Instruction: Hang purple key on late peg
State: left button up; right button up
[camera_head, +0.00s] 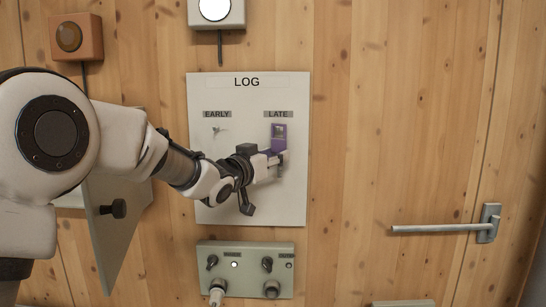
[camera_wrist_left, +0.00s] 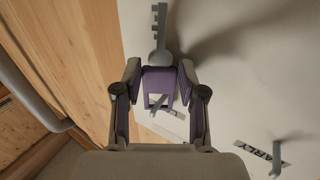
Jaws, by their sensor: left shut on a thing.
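The purple key has a purple head (camera_head: 279,143) with a rectangular opening and a grey toothed shaft, seen in the left wrist view (camera_wrist_left: 160,38). My left gripper (camera_head: 273,158) is shut on the purple head, just below the LATE label (camera_head: 278,114) on the LOG board (camera_head: 246,205). In the left wrist view, my left gripper (camera_wrist_left: 160,78) grips it from both sides. The late peg (camera_wrist_left: 165,106) shows through the head's opening; I cannot tell whether it passes through. The early peg (camera_head: 219,130) is bare, under the EARLY label (camera_head: 217,114). My right gripper is out of view.
A control box (camera_head: 245,252) with knobs and a lit lamp is below the board. A lamp box (camera_head: 216,12) is above, and an orange button box (camera_head: 76,37) at upper left. A grey door panel (camera_head: 115,235) stands open at left. A lever handle (camera_head: 440,228) is at right.

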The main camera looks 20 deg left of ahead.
pick_arm(q)
jog(key=o, duration=1.1)
